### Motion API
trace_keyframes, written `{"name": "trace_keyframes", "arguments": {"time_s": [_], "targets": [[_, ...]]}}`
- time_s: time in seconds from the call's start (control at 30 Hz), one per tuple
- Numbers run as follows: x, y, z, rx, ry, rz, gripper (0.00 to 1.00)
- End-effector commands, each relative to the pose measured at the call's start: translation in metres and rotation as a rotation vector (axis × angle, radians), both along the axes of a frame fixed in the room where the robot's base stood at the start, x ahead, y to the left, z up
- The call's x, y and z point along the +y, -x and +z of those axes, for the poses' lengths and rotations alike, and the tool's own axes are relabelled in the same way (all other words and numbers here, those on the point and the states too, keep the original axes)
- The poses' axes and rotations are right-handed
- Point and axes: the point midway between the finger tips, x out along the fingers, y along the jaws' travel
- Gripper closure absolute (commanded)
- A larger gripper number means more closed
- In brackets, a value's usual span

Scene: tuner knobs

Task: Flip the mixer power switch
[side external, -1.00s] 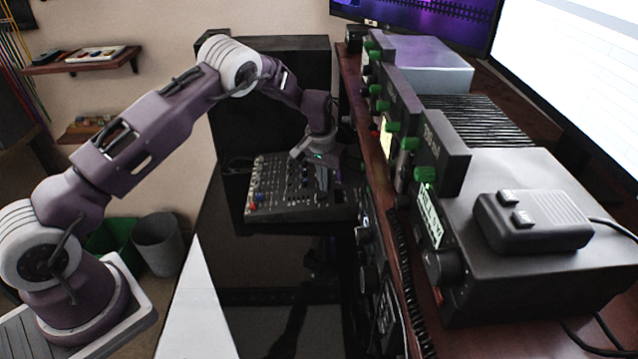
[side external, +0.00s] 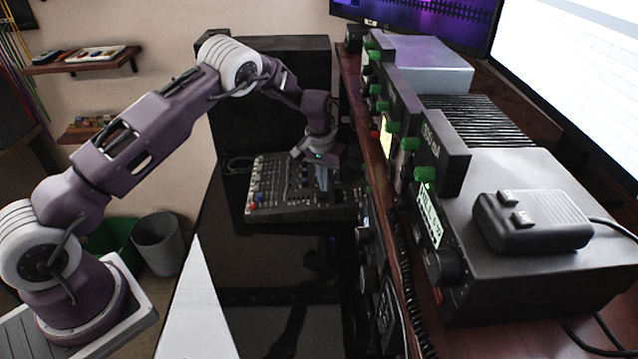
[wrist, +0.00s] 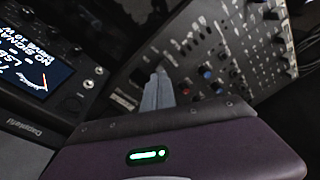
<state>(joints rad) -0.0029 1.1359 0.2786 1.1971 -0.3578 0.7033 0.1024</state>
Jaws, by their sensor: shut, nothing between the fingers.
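The mixer (side external: 290,208) is a dark panel with rows of knobs, lying on the glossy black desk in the side view. It also shows in the wrist view (wrist: 205,45), running to the upper right. My gripper (side external: 322,186) is over the mixer's right part, pointing down. In the wrist view my gripper (wrist: 158,78) has its grey fingers together and nothing shows between them. The fingertips are close to the mixer's edge; I cannot tell whether they touch it. The power switch cannot be made out in either view.
A wooden shelf with radios (side external: 520,260) and green knobs runs along the right, close beside my gripper. A radio with a lit display (wrist: 38,75) is at left in the wrist view. The black desk (side external: 280,270) in front of the mixer is clear.

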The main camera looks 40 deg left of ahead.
Motion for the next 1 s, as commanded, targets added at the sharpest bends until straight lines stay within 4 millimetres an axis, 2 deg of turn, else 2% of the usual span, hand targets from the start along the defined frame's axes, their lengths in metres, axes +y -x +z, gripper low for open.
{"name": "trace_keyframes", "arguments": {"time_s": [1.0], "targets": [[0.0,0.0,-0.013,0.0,0.0,0.0,1.0]]}}
